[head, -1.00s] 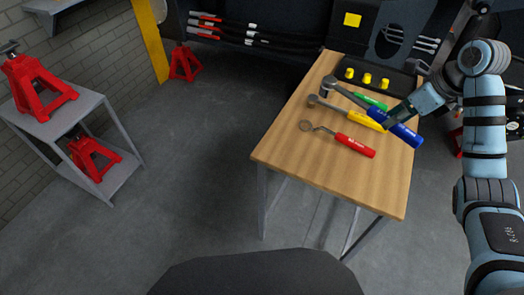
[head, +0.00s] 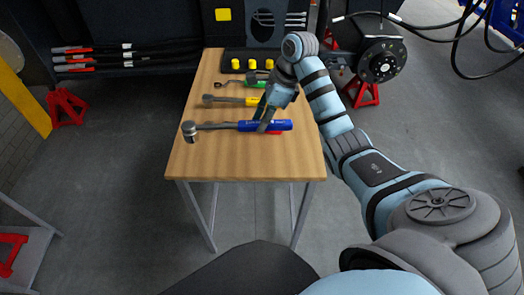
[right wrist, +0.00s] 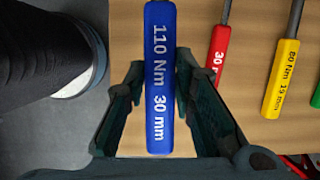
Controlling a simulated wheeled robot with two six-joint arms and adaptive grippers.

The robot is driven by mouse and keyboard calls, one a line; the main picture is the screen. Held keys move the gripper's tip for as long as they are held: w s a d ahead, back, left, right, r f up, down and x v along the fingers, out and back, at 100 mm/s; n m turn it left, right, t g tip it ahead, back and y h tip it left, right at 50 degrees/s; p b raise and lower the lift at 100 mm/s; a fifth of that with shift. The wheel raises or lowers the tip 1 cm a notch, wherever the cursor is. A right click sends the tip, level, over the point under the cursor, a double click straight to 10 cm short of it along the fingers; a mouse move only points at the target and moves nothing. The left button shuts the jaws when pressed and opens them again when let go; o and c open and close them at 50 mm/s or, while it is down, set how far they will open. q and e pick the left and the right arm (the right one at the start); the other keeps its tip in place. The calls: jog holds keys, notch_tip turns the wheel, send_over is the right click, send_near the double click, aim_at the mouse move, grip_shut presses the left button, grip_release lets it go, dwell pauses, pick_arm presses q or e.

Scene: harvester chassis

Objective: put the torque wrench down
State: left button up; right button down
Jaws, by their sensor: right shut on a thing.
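My right gripper (head: 267,119) is shut on the blue handle of the torque wrench (head: 247,126). In the right wrist view the blue handle (right wrist: 160,70) reads "110 Nm 30 mm" and lies between the two fingers (right wrist: 160,98). The wrench runs left to right near the front half of the wooden table (head: 230,165), its socket head at the left. It covers most of a red-handled wrench (head: 273,133). Whether it touches the table or that wrench, I cannot tell. My left gripper is not in view.
A yellow-handled wrench (head: 254,101) and a green-handled one (head: 252,84) lie farther back. A dark holder with yellow pieces (head: 236,64) stands at the table's back. The tabletop's front strip is bare. Red jack stands (head: 66,107) are on the floor.

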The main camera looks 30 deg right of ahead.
notch_tip(320, 180, down, 3)
jog(key=shift+f, duration=0.35)
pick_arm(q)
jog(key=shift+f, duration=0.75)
pick_arm(e)
jog(key=shift+f, duration=1.9)
jog(key=shift+f, duration=0.2)
jog(key=c, duration=1.3)
grip_release()
jog(key=shift+s, duration=0.1)
jog(key=shift+c, duration=0.2)
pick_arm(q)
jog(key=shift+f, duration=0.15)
pick_arm(e)
jog(key=shift+r, duration=0.1)
